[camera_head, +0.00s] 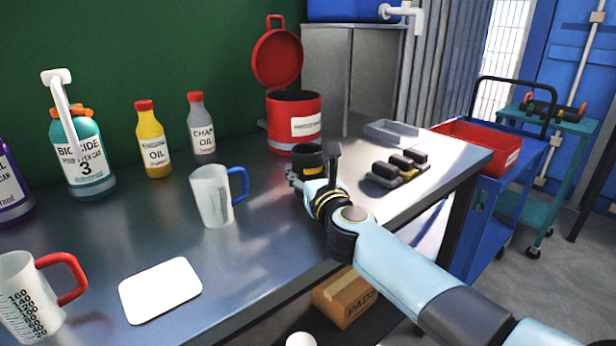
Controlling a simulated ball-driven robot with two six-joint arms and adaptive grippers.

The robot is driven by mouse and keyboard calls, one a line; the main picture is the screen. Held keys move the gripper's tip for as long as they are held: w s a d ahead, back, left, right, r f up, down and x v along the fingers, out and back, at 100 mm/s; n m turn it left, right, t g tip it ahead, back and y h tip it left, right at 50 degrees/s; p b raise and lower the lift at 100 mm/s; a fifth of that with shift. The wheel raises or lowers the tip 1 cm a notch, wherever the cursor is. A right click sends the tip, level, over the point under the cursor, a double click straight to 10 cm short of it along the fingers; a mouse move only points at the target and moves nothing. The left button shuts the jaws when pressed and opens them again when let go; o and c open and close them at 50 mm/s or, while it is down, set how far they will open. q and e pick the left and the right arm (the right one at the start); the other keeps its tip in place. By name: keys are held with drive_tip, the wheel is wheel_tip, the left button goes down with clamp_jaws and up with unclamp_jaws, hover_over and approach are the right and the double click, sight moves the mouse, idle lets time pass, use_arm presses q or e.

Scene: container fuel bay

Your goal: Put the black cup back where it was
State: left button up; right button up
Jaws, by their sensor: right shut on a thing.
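The black cup (306,157) is at the middle of the metal bench, in front of the red bin. Its dark rim and part of its side show, with a yellowish mark low on it. My right gripper (318,178) is shut on the cup, with a dark finger at its right side. The gripper hides the cup's lower part, so I cannot tell whether its base touches the bench. My left gripper is not in view.
A red bin (294,122) with its lid up stands just behind. A jug with a blue handle (212,196) is left of the cup. Black blocks on a rack (397,170) lie to the right. A white pad (160,290) lies front left; the bench between is clear.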

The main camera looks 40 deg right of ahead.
drive_tip(key=shift+f, duration=0.15)
drive_tip(key=o, duration=1.2)
drive_tip(key=shift+r, duration=0.2)
drive_tip(key=shift+s, duration=0.25)
drive_tip(key=v, duration=1.1)
drive_tip(key=shift+s+a+r, duration=0.1)
drive_tip(key=shift+s+a, duration=0.05)
drive_tip(key=shift+s, duration=0.15)
